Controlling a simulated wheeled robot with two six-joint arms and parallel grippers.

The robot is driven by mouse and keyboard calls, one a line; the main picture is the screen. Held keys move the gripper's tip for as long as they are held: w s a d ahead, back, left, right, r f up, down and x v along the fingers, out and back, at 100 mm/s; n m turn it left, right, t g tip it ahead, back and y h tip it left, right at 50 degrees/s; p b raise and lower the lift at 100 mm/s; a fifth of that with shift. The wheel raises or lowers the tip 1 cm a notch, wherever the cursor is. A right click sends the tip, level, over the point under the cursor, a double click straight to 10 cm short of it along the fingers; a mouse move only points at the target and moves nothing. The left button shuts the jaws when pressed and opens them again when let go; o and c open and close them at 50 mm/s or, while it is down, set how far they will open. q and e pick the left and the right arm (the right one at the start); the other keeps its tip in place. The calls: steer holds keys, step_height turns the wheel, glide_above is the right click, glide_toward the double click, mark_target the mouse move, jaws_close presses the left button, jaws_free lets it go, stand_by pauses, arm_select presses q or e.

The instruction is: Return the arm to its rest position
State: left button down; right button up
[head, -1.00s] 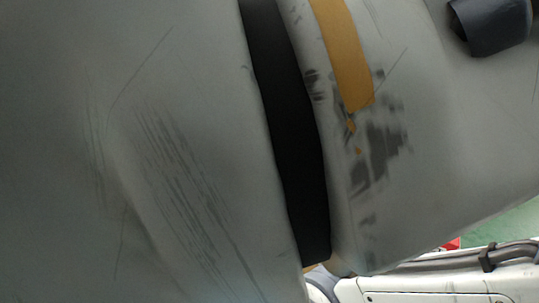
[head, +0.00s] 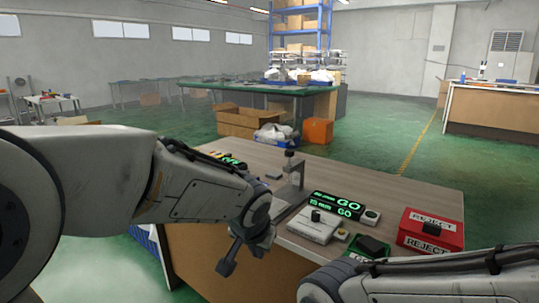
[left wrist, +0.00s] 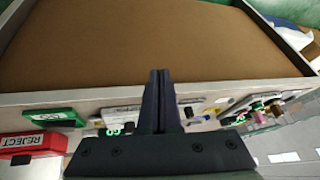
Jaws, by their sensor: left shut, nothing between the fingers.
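My left gripper (head: 227,266) hangs in front of the table's near edge in the head view, clear of everything on it. In the left wrist view its two dark fingers (left wrist: 160,76) are together with nothing between them. A lever fixture with an upright metal post (head: 291,175) stands on the wooden table (head: 385,185), behind and right of the gripper. My right arm enters at the lower right of the head view; its gripper is not in view.
A GO display (head: 340,206), a grey box (head: 314,225), a green tray (head: 367,248) and a red REJECT bin (head: 430,230) stand on the table. The table's brown front panel (left wrist: 150,45) fills much of the wrist view. Cartons (head: 250,122) lie on the floor behind.

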arm_select(q)
steer(key=s+a+f+n+g, duration=0.2)
steer(key=s+a+f, duration=0.4)
steer(key=a, duration=0.2)
steer(key=s+a+f+n+g, duration=0.1)
steer(key=s+a+f+n, duration=0.2)
steer(key=s+a+f, duration=0.4)
steer(key=s+d+f+m+g+b, duration=0.1)
steer(key=s+d+f+m+b, duration=0.25)
steer(key=s+d+b, duration=0.3)
steer(key=s+d+f+m+g+b, duration=0.2)
steer(key=s+d+m+b, duration=0.2)
steer(key=s+d+b, duration=0.25)
step_height(320, 180, up, 38)
steer(key=p, duration=3.8)
steer(key=shift+w, duration=0.25)
